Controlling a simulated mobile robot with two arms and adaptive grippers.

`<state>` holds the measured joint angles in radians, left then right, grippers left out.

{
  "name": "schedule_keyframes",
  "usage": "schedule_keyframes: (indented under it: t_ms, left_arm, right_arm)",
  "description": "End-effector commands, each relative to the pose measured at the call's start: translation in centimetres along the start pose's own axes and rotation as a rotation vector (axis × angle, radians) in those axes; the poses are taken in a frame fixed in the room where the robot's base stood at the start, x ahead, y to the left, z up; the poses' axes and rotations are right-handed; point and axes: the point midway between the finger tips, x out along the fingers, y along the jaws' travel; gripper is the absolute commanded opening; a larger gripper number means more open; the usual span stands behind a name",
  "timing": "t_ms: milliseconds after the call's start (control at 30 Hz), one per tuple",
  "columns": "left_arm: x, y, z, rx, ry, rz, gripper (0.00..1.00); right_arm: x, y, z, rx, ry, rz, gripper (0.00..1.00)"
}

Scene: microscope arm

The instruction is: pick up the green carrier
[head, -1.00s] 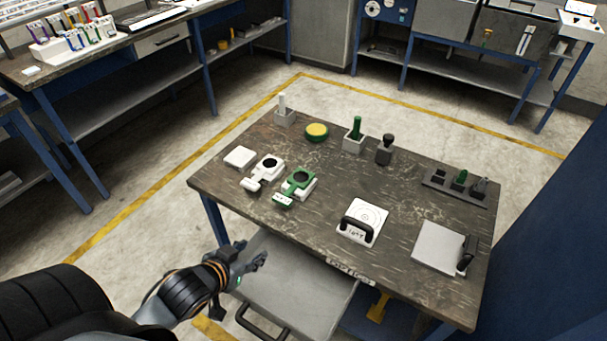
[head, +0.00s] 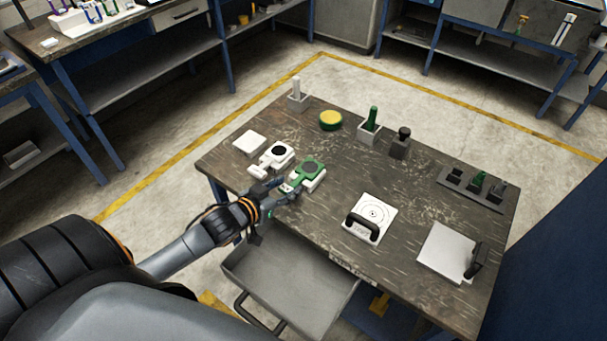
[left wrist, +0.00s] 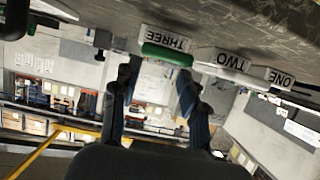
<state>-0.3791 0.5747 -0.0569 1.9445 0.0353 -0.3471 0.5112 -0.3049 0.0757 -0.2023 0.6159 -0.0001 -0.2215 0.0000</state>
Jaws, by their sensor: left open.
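The green carrier (head: 309,169) rests on a white block labelled THREE on the dark table (head: 335,215), near its left front edge. In the left wrist view the green carrier (left wrist: 167,54) appears upside down beside the label THREE. My left gripper (head: 282,189) is open at the near side of the carrier. In the left wrist view its two fingers (left wrist: 160,76) point at the green edge, one toward each end. I cannot tell whether they touch it. My right gripper is not in view.
A white carrier (head: 276,157) on the block labelled TWO sits just left. A plain white block (head: 249,142) is beyond it. A yellow-topped green disc (head: 330,119) and a green-handled tool (head: 371,119) stand farther back. An open drawer (head: 280,280) juts out below the front edge.

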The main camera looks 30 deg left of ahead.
Motion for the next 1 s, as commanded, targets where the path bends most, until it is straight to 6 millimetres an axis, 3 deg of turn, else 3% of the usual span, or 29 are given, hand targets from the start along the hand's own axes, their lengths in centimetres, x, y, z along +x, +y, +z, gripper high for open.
schedule_keyframes:
  t_ms: [133, 400, 667, 900, 1000]
  left_arm:
    - [1.4, -0.1, -0.5, 0.0, 0.003, 0.0, 0.43]
    - [4.9, -0.1, -0.5, -0.001, 0.002, 0.0, 0.43]
    - [5.2, -0.1, -0.3, 0.0, 0.0, 0.001, 0.43]
    - [5.2, -0.1, -0.4, 0.0, 0.0, 0.001, 0.0]
    - [5.2, -0.1, -0.3, 0.0, 0.0, 0.001, 0.0]
  right_arm:
    - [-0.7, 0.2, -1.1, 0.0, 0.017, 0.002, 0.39]
    - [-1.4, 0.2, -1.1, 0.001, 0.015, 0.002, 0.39]
    - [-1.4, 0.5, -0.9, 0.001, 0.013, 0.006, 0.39]
    - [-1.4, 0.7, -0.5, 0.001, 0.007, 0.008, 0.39]
    - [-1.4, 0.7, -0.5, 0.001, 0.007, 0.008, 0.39]
